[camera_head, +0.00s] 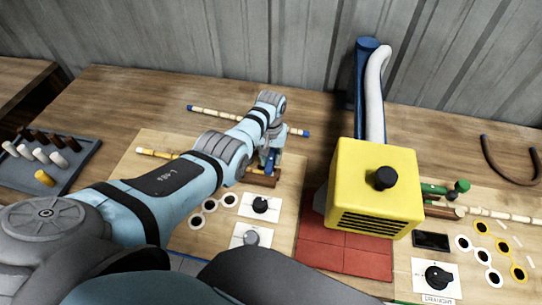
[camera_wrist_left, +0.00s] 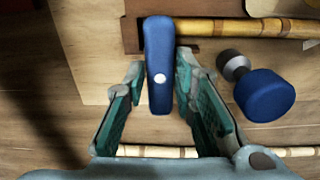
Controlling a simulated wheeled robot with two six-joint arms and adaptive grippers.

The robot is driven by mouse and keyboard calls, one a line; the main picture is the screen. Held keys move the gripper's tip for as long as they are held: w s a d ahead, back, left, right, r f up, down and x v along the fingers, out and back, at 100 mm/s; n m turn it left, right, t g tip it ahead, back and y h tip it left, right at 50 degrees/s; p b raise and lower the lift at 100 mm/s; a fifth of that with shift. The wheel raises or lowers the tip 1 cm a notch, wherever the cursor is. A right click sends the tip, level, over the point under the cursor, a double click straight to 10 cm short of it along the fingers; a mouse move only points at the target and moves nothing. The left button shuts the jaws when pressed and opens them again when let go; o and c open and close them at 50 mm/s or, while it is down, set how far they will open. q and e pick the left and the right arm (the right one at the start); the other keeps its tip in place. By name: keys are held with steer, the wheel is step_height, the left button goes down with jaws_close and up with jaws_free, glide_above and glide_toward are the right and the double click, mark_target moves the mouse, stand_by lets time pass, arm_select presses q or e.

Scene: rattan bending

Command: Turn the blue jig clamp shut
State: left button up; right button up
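The blue jig clamp (camera_wrist_left: 158,85) shows in the left wrist view as a bar with a white dot, pointing along my fingers. Its far end overlaps a brown wooden jig (camera_wrist_left: 132,32) that holds a rattan pole (camera_wrist_left: 225,28). My left gripper (camera_wrist_left: 160,68) is open, with one finger on each side of the bar and small gaps visible. A blue knob (camera_wrist_left: 264,95) on a metal stem is right of my right-hand finger. In the head view my left gripper (camera_head: 270,150) is over the jig, mostly hidden by its arm. My right gripper is not in view.
A yellow box-shaped machine (camera_head: 375,185) with a blue post stands right of the jig over a red tiled pad (camera_head: 340,250). A green clamp (camera_head: 445,190) is farther right. A rack of pegs (camera_head: 75,160) is at left. Another pole (camera_head: 210,110) lies behind my arm.

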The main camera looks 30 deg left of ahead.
mark_target(271, 159)
arm_select(q)
steer(key=shift+o, duration=1.3)
steer(key=shift+r, duration=0.15)
step_height(271, 159, up, 12)
steer(key=shift+f, duration=0.2)
